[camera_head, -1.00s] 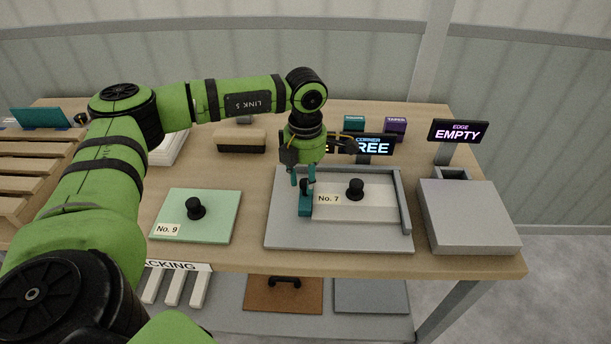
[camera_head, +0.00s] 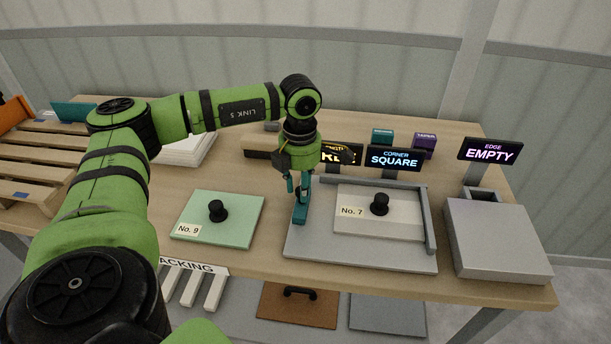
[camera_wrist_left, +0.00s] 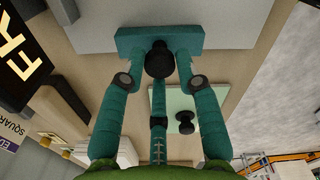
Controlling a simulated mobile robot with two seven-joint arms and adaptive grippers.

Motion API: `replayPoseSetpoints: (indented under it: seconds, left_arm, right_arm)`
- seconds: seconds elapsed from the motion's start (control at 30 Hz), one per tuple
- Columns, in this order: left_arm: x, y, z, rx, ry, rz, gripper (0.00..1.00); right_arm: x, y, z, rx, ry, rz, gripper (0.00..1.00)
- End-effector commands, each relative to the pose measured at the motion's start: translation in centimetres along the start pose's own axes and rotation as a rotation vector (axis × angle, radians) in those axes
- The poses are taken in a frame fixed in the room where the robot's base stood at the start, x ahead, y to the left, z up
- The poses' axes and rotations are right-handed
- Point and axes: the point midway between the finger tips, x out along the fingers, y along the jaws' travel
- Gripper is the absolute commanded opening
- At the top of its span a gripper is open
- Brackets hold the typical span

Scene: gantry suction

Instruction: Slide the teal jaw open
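The teal jaw (camera_head: 300,210) is a narrow upright bar with a black knob, at the left side of the grey fixture (camera_head: 325,255). A bare gap separates it from the pale plate No. 7 (camera_head: 352,222). My left gripper (camera_head: 300,188) is above the jaw with its fingers down around the knob. In the left wrist view the jaw (camera_wrist_left: 190,37) lies across the top, and its knob (camera_wrist_left: 158,60) sits between the teal fingertips of my gripper (camera_wrist_left: 160,55). The gripper looks shut on the knob, though exact finger contact is hard to see. My right gripper is not in view.
A grey block (camera_head: 495,240) stands right of the fixture. The green plate No. 9 (camera_head: 238,205) lies to its left. Behind are the CORNER SQUARE sign (camera_head: 393,158), the EDGE EMPTY sign (camera_head: 488,150) and a partly hidden yellow-lettered sign (camera_head: 345,153).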

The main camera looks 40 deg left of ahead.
Motion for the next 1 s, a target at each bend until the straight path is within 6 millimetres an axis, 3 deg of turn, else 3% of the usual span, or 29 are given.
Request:
replayPoseSetpoints:
  seconds: [0.47,1.0]
  left_arm:
    - [-0.8,0.1,0.1,-0.003,-0.005,0.0,0.52]
    - [-10.8,0.1,-0.2,-0.005,-0.003,0.0,0.52]
  right_arm:
    - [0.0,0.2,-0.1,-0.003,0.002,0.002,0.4]
    - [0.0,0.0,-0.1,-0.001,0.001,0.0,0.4]
